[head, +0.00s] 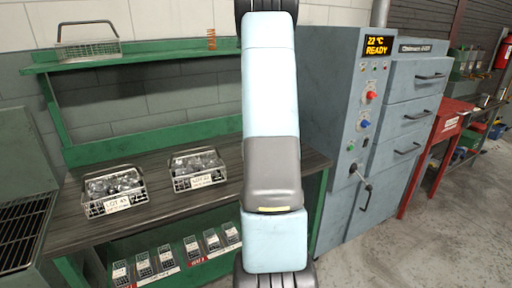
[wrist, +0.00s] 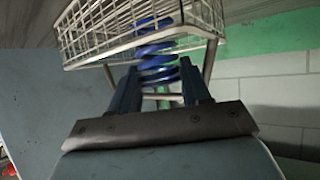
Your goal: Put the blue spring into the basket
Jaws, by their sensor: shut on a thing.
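The blue spring (wrist: 155,45) shows in the wrist view, upright between the fingers of my gripper (wrist: 158,82). The gripper is shut on the lower part of the spring. A wire basket (wrist: 88,38) is right by the spring's upper coils; I cannot tell whether the spring is inside it, touching it or just in front of it. In the head view a wire basket with a raised handle (head: 88,50) stands on the green upper shelf at the left. My arm covers the middle of the head view, and the gripper and blue spring are hidden there.
A copper-coloured spring (head: 211,39) stands on the green shelf (head: 150,53). Two labelled wire trays of parts, one at the left (head: 115,203) and one further right (head: 199,181), sit on the dark bench (head: 150,217). A grey cabinet showing READY (head: 345,130) stands to the right.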

